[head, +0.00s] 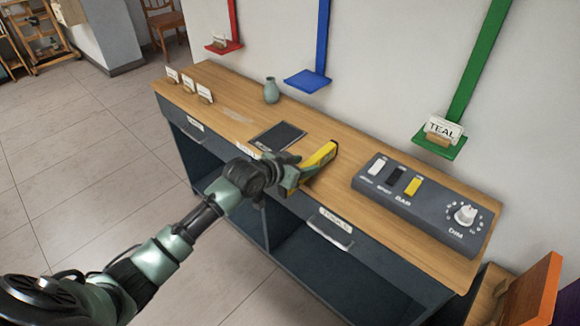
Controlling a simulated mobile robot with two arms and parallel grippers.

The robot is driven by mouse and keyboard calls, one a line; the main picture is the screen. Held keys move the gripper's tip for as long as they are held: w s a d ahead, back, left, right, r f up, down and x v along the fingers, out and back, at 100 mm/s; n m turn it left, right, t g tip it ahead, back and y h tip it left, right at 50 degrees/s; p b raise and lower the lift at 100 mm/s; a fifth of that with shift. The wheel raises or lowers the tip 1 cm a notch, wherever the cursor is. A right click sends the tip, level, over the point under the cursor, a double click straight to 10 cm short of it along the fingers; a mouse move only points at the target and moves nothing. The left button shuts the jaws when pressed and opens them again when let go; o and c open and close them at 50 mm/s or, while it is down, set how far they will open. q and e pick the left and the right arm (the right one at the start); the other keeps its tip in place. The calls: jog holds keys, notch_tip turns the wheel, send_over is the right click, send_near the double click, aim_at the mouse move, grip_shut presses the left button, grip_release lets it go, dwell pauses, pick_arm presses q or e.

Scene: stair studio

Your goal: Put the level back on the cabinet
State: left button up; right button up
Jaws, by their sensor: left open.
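The yellow level (321,156) is at the wooden top of the cabinet (362,154), near its front edge and right of a dark flat pad (279,137). My left arm comes in from the lower left, and my left gripper (293,172) is at the level's near end. The gripper is open. It hides the near part of the level, so I cannot tell whether its fingers touch it or whether the level lies flat on the top. My right gripper is not in view.
A grey control box (425,201) with switches and a dial stands on the cabinet's right part. A small vase (271,90) and several white cards stand toward the left. Red, blue (308,81) and green (439,144) wall shelves hang behind. Drawers line the front.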

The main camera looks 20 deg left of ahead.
pick_arm(q)
jog(key=v, duration=0.8)
jog(key=shift+s, duration=0.2)
